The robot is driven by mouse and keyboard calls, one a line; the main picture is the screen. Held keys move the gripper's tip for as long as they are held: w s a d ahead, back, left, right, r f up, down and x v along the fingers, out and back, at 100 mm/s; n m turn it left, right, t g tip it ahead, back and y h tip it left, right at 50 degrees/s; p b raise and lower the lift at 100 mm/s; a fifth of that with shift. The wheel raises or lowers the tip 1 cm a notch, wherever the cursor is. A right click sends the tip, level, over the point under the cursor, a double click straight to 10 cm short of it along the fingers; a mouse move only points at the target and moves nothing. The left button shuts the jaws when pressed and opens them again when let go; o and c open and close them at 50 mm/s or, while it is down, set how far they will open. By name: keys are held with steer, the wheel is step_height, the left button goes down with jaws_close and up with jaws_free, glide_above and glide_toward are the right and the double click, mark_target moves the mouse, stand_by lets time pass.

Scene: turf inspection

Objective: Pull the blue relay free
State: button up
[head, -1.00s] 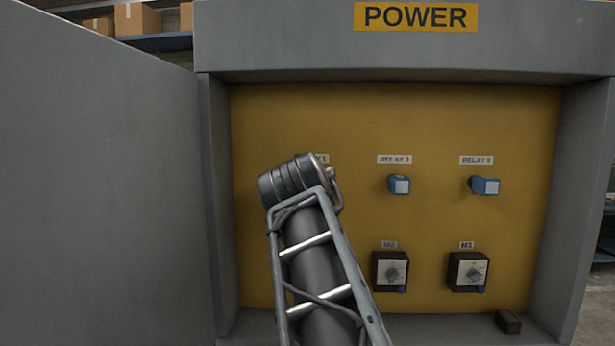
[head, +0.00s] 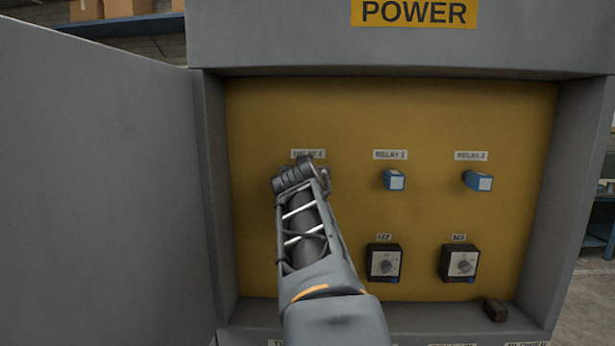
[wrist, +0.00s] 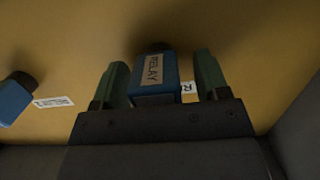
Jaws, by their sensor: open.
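A blue relay (wrist: 158,88) with a "RELAY" sticker stands out from the yellow panel in the wrist view. My gripper (wrist: 160,66) is open, with one green finger on each side of this relay. Small gaps seem to show between the fingers and its sides. In the head view my arm covers the spot under the "RELAY 1" label (head: 308,154), and the relay and fingers there are hidden. Two more blue relays stick out of the panel, one under RELAY 2 (head: 394,180) and one under RELAY 3 (head: 479,181).
Two dark dial modules (head: 383,263) (head: 460,263) sit below the relays. A small dark block (head: 495,310) lies on the cabinet's bottom ledge. Grey cabinet walls frame the panel (head: 430,110), and a grey door (head: 100,190) stands open at left.

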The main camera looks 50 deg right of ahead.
steer(key=shift+c, duration=0.2)
steer(key=c, duration=1)
steer(key=shift+a, duration=0.1)
steer(key=shift+b+v, duration=0.65)
steer(key=shift+v, duration=0.6)
steer(key=shift+s+a+f, duration=0.1)
steer(key=shift+f, duration=0.15)
steer(key=shift+f+b+v, duration=0.2)
steer(key=shift+b+v, duration=0.5)
steer(key=shift+v, duration=0.5)
steer(key=shift+f+b+v, duration=0.2)
steer(key=shift+b+v, duration=0.45)
steer(key=shift+v, duration=0.6)
